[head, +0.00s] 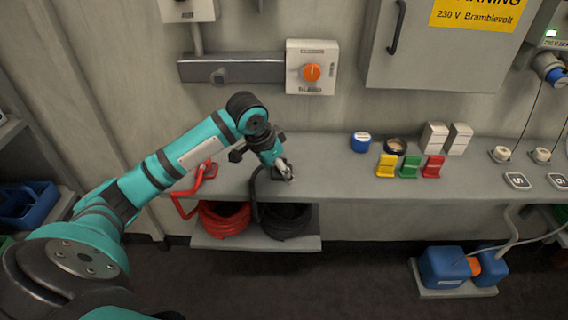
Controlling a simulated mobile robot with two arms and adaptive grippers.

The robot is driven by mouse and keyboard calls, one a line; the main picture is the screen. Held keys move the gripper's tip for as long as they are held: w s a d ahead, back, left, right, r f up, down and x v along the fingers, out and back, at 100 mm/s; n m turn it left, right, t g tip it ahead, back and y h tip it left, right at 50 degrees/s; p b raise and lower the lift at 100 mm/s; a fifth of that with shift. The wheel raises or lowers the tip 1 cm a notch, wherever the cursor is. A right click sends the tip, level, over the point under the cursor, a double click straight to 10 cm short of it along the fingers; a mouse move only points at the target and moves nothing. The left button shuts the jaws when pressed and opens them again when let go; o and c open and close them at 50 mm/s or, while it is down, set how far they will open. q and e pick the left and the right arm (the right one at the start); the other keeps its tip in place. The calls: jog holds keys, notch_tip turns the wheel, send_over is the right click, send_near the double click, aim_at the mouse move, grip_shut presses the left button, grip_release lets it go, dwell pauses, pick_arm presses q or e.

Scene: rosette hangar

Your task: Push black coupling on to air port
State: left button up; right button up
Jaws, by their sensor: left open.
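My left gripper (285,172) is low over the front of the grey bench, open, its fingers pointing down and right. A black hose (256,186) rises from a black coil (287,219) on the shelf below to the bench edge beside the gripper. The black coupling at its end is largely hidden by the gripper and wrist; I cannot tell whether the fingers touch it. A grey bar (230,70) with a round fitting (218,76) is on the wall above; this may be the air port, and nothing is attached to it. My right gripper is not in view.
A red hose end (205,172) stands at the bench's left, its red coil (224,218) below. Right on the bench (330,180) are a blue-white tin (360,142), coloured blocks and white boxes. An orange-knob switch box (311,70) is beside the bar.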

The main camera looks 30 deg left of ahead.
pick_arm(q)
jog(key=w+a+r+n, duration=0.1)
jog(key=a+r, duration=0.5)
jog(key=r, duration=0.3)
jog(key=shift+w+r, duration=0.15)
jog(key=shift+w, duration=0.2)
jog(key=shift+d, duration=0.1)
jog(key=p+x, duration=0.1)
jog(key=x, duration=1)
jog(key=shift+w+f+p, duration=0.25)
jog(key=shift+w+p, duration=0.05)
jog(key=shift+w+f, duration=0.1)
jog(key=shift+f, duration=0.15)
